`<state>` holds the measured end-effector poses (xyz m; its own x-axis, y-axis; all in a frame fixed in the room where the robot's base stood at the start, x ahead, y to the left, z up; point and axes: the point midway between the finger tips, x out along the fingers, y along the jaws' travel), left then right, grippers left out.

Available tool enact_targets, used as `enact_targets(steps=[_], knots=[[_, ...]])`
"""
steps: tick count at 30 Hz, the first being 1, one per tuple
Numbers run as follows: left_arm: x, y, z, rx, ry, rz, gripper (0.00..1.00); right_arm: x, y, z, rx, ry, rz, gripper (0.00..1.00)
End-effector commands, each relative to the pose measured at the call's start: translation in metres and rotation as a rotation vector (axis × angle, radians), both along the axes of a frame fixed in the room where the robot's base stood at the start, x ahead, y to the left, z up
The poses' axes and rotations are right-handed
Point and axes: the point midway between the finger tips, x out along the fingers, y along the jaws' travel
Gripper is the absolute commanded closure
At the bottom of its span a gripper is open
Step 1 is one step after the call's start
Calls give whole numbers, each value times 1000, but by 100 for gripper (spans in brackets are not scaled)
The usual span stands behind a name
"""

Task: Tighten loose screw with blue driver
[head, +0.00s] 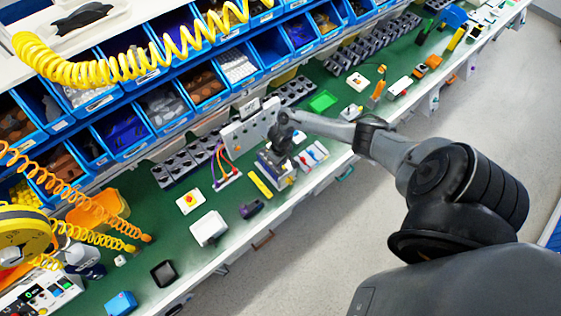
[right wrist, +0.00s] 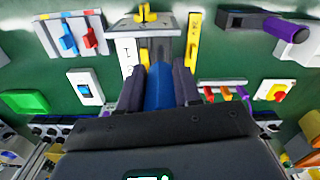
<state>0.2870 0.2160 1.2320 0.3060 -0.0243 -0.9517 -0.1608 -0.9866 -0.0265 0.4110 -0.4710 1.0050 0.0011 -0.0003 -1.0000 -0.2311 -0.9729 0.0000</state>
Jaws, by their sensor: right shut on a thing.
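My right gripper (head: 281,143) is over the green bench, in front of a grey panel (head: 249,126), above a small box-like fixture. In the right wrist view, my right gripper (right wrist: 159,86) has its two dark fingers closed on a blue thing (right wrist: 159,92), which looks like the blue driver's handle. The driver's tip is hidden. Beyond the fingers is a grey-white box fixture (right wrist: 118,37) with a yellow knob (right wrist: 146,14) on it. I cannot make out the loose screw. My left gripper is not in view.
Around the fixture are a unit with blue and red switches (right wrist: 84,36), a yellow bar (right wrist: 193,42), a purple-handled tool (head: 251,208) and a red-yellow button box (head: 190,201). Blue part bins (head: 162,105) line the back. Coiled yellow hoses (head: 95,71) hang at the left.

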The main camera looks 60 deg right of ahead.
Motion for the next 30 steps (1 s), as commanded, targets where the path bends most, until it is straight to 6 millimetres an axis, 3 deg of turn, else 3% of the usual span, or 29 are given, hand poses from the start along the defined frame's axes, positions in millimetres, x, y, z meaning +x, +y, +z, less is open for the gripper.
enact_targets(steps=[7, 20, 30], knots=[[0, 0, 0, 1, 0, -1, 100, -1, 3, -1, 2, 1, -301, 100], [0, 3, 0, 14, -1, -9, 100, 0, 3, -2, 2, 1, -368, 100], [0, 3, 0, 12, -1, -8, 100, 3, 7, -3, 4, 2, -897, 100]])
